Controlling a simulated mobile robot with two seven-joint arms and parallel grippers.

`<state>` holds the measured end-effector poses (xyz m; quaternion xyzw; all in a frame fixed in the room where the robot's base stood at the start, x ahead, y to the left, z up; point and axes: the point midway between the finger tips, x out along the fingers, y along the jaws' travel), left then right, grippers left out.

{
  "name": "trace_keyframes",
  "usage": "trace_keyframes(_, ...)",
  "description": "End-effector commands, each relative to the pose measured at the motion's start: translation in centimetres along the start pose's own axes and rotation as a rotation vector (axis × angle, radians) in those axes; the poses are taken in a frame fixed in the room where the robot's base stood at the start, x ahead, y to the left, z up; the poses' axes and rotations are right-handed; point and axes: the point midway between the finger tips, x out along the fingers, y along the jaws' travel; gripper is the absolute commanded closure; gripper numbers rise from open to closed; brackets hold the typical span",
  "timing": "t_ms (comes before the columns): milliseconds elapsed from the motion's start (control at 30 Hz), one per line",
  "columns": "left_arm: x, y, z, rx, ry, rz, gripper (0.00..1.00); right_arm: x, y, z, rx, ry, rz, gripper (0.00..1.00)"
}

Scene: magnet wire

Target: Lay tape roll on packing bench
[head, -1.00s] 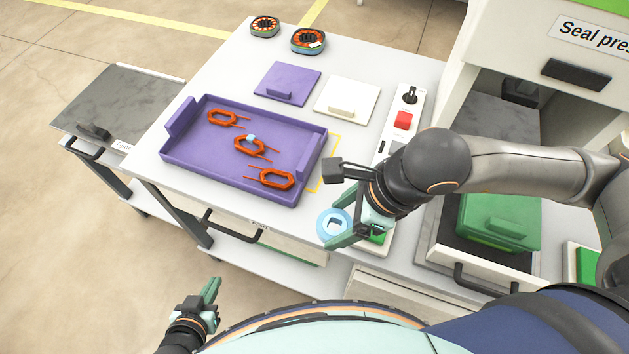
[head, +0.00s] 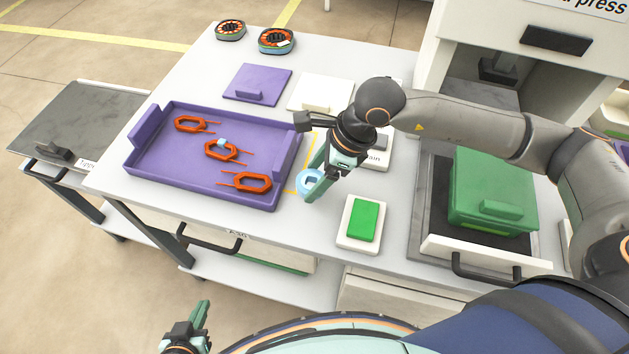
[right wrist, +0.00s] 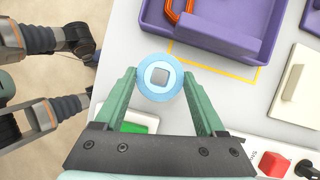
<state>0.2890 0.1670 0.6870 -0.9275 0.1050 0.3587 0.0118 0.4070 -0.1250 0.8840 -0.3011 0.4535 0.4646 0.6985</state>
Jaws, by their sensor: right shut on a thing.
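The tape roll (head: 309,181) is light blue, a ring with a square hole. My right gripper (head: 315,182) is shut on it and holds it over the bench near the purple tray's right side. In the right wrist view the tape roll (right wrist: 160,77) sits between the two green fingertips (right wrist: 159,80). I cannot tell whether it touches the bench top. The packing bench (head: 300,235) is light grey. My left gripper (head: 195,320) is empty at the bottom left, away from the bench, its fingers seen from the side.
A purple tray (head: 200,193) holds several orange wire coils. A yellow outline (head: 300,178) is marked on the bench beside it. A green button pad (head: 362,222) lies near the front edge. Purple (head: 257,83) and white (head: 322,92) lidded plates lie behind. A green box (head: 492,190) stands right.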

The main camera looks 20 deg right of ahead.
Motion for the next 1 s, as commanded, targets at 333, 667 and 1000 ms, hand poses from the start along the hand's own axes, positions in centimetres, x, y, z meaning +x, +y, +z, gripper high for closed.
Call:
trace_keyframes(333, -0.3, 0.0, 0.1, -0.001, -0.008, -0.001, 1.00, 2.6, -1.3, -1.0, 0.001, 0.002, 0.003, 0.82)
trace_keyframes(667, -0.4, 0.0, 0.0, -0.001, -0.010, -0.002, 1.00, 4.3, -1.3, -1.6, -0.001, -0.002, -0.001, 0.82)
trace_keyframes(1000, -0.2, 0.0, 0.3, -0.001, -0.011, -0.001, 1.00, 4.6, -1.3, -1.8, 0.000, -0.001, 0.000, 0.10)
